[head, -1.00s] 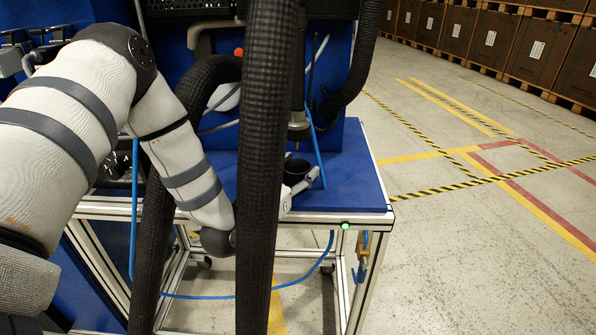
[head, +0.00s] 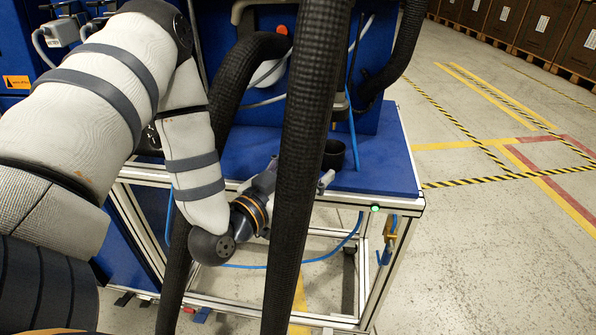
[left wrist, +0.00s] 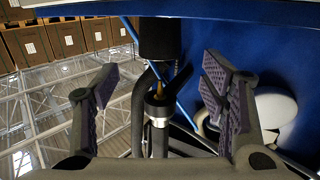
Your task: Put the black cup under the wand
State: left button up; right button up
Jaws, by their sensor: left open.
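The black cup (head: 334,153) stands upright on the blue tabletop, partly behind a thick black hose in the head view. The left wrist view is upside down and shows the cup (left wrist: 160,38) hanging from the top edge. The wand (left wrist: 158,100) with its brass tip points at the cup's mouth there, a small gap apart. In the head view the wand (head: 340,103) is mostly hidden by the hose. My left gripper (left wrist: 160,72) is open and empty, its fingers apart on either side of the wand's line. In the head view one fingertip (head: 326,181) shows just in front of the cup.
A thick black hose (head: 302,200) hangs across the front of my left gripper. The blue tabletop (head: 385,165) is clear to the cup's right. A thin blue tube (head: 353,130) runs down beside the cup. Brown crates (head: 545,30) stand far off.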

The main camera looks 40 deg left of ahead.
pick_arm(q)
jog(key=s+d+f+m+g+h, duration=0.1)
jog(key=s+d+f+g, duration=0.35)
jog(key=s+f, duration=0.35)
jog(key=s+d+f+g+h, duration=0.1)
jog(key=s+d+f+g, duration=0.3)
jog(key=f, duration=0.6)
jog(key=s+f+g, duration=0.2)
jog(key=s+g, duration=0.3)
jog(key=s, duration=0.7)
jog(key=s+f+g+y+p, duration=0.1)
jog(key=s+f+g, duration=0.2)
jog(key=s, duration=0.9)
jog(key=shift+s+d+f+n+g, duration=0.2)
jog(key=shift+d+n+g, duration=0.2)
jog(key=shift+g, duration=1.25)
pick_arm(e)
jog(key=shift+w+r+t, duration=0.3)
jog(key=shift+w+r, duration=0.5)
jog(key=shift+w, duration=0.1)
